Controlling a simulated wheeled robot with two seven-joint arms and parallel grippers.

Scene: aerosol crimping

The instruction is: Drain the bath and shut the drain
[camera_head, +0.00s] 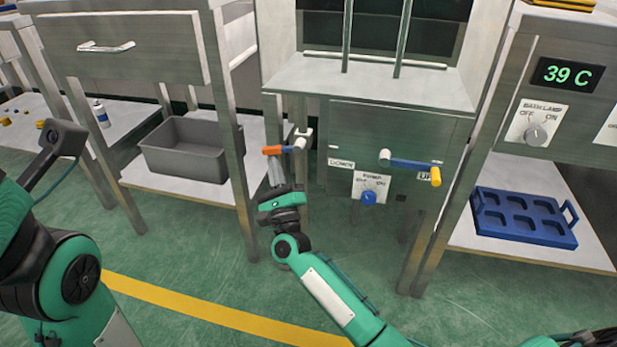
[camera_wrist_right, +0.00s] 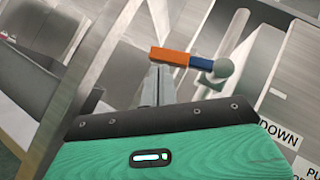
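A lever with an orange end and a blue section (camera_head: 279,149) lies roughly level on a grey pivot at the left side of the middle cabinet. It also shows in the right wrist view (camera_wrist_right: 180,58), with its grey round pivot at the right. My right gripper (camera_head: 275,172) is just below the orange end. Its fingers (camera_wrist_right: 157,84) are close together, tips at or just under the orange part; I cannot tell whether they touch it. Nothing shows between them. My left arm is at the left edge; its gripper is not seen. No bath water or drain outlet is visible.
A grey bin (camera_head: 190,150) is on the left shelf, a blue tray (camera_head: 520,218) on the right. A display (camera_head: 567,74) reads 39 C.

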